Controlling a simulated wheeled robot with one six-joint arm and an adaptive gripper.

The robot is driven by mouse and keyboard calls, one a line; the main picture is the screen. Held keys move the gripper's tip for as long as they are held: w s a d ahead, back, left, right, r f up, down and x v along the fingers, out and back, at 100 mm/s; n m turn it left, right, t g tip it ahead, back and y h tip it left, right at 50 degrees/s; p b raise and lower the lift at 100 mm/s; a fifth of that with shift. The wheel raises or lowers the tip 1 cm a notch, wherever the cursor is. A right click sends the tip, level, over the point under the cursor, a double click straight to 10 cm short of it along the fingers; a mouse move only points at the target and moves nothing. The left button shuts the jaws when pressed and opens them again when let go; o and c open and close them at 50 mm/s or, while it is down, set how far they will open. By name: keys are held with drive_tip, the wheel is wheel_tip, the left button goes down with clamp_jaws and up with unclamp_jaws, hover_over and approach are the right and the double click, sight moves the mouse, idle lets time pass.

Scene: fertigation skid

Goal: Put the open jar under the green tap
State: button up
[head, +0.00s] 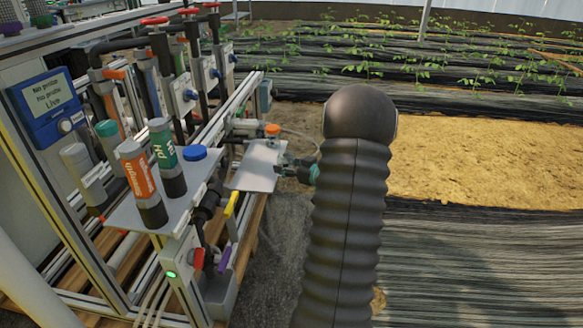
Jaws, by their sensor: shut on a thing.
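My gripper (285,163) is small and dark at the right edge of a light metal plate (258,170), beyond the skid's front shelf. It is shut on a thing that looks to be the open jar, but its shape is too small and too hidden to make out. My black ribbed arm stands in front and hides part of that area. I cannot pick out a green tap for certain. An orange-topped fitting (272,130) shows just above the plate, and a yellow handle (231,204) and a purple handle (224,257) show nearer.
A grey shelf (125,214) holds orange-labelled (138,175) and green-labelled (163,147) cylinders and a blue-topped round thing (195,153). A blue display (48,103), pipes and red-handled valves (155,20) crowd the left. Open ground and plant rows lie right.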

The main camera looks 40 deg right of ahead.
sight(256, 176)
drive_tip(key=shift+w+a+f+b, duration=0.35)
drive_tip(key=shift+w+a+b, duration=0.15)
drive_tip(key=shift+w+a, duration=0.15)
drive_tip(key=shift+w+a+f+b, duration=0.35)
drive_tip(key=shift+w+a+b, duration=0.15)
drive_tip(key=shift+w, duration=0.15)
drive_tip(key=shift+w+a+r, duration=0.15)
drive_tip(key=shift+w+a, duration=0.1)
drive_tip(key=shift+w, duration=0.05)
drive_tip(key=shift+w+a+f, duration=0.1)
drive_tip(key=shift+w+a, duration=0.9)
drive_tip(key=shift+w, duration=0.15)
drive_tip(key=shift+w+a+f, duration=0.1)
drive_tip(key=shift+w+a, duration=0.85)
drive_tip(key=shift+w, duration=0.2)
drive_tip(key=shift+f, duration=0.35)
drive_tip(key=o, duration=1.1)
drive_tip(key=v, duration=1.2)
